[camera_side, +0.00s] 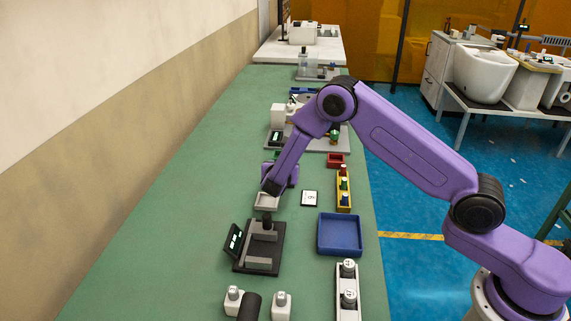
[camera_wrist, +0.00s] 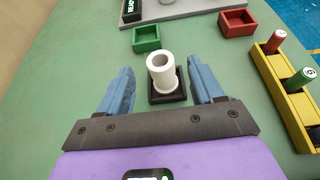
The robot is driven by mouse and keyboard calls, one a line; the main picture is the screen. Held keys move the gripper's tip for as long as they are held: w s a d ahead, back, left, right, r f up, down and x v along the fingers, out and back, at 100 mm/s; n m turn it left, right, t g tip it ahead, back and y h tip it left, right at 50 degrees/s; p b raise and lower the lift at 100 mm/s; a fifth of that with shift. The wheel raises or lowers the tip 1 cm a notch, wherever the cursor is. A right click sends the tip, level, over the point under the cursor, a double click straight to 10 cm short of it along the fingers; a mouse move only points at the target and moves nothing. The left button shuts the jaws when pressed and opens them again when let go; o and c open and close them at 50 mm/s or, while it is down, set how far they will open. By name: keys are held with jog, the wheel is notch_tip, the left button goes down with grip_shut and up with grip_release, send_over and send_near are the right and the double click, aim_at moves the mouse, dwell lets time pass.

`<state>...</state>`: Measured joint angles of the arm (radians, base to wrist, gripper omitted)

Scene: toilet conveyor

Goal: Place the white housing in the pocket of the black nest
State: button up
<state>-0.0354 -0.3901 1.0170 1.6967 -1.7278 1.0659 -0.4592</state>
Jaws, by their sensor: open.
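The white housing (camera_wrist: 166,79) is a hollow white cylinder with a wider lower part, standing in the black nest (camera_wrist: 156,99), a small square block, in the wrist view. Its lower end is within the nest's rim; how deep it sits I cannot tell. It looks upright or nearly so. My gripper (camera_wrist: 162,72) is open, with one blue finger on each side of the housing and a visible gap on both sides. In the side view my gripper (camera_side: 279,176) is low over the green table, and the housing and nest are hidden there by my arm.
A green bin (camera_wrist: 146,39) and a red bin (camera_wrist: 237,23) stand beyond the nest. A yellow rack (camera_wrist: 272,73) with capped cylinders is at the right. A blue tray (camera_side: 340,234), a pale tray (camera_side: 266,201) and a black fixture (camera_side: 262,259) stand nearer the side camera.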

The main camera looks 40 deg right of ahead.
jog(key=s+a+r+m+g+y, duration=0.15)
jog(key=s+r+m, duration=0.3)
jog(key=s, duration=0.45)
jog(key=s+a+r+m+g+y, duration=0.1)
jog(key=s+r+m+g, duration=0.3)
jog(key=s, duration=0.5)
jog(key=s+r+m+g+y, duration=0.2)
jog(key=s+m+y, duration=0.1)
jog(key=s, duration=1.1)
jog(key=s+d+r+m+g+y, duration=0.1)
jog(key=s+r+m+g+y, duration=0.1)
jog(key=s, duration=1.2)
jog(key=shift+r+m+y, duration=0.3)
jog(key=shift+m+y, duration=0.15)
jog(key=shift+y, duration=0.8)
